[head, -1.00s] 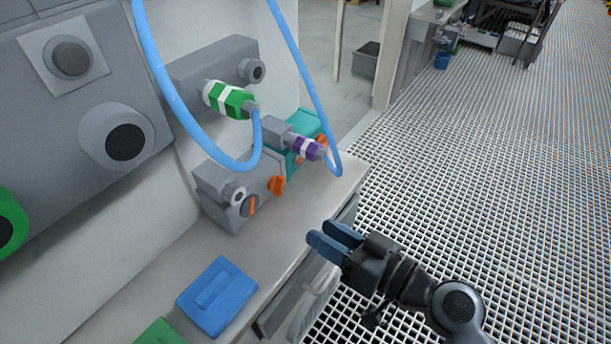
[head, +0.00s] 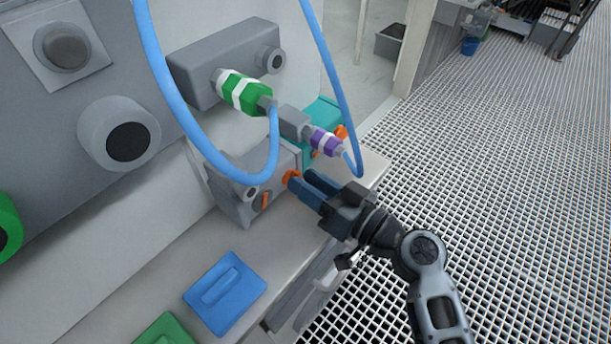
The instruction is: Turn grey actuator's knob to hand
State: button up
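The grey actuator (head: 228,198) is a grey box on the bench ledge. Its near face carries a small round port and an upright orange bar (head: 264,201). An orange knob (head: 291,178) sticks out from its right side. My gripper (head: 299,179) is at this knob, with its two blue fingers pointing left toward the actuator. The fingers look apart, with a gap between them. The fingertips partly cover the knob, and I cannot tell whether they touch it or straddle it.
A teal actuator (head: 319,112) stands behind the grey one. A purple-banded connector (head: 325,142) and a blue hose (head: 345,105) hang just above my gripper. A green-banded connector (head: 243,92) is higher left. A blue lidded block (head: 225,293) lies on the ledge in front.

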jog(key=shift+w+a, duration=0.35)
jog(key=shift+a, duration=0.15)
grip_shut()
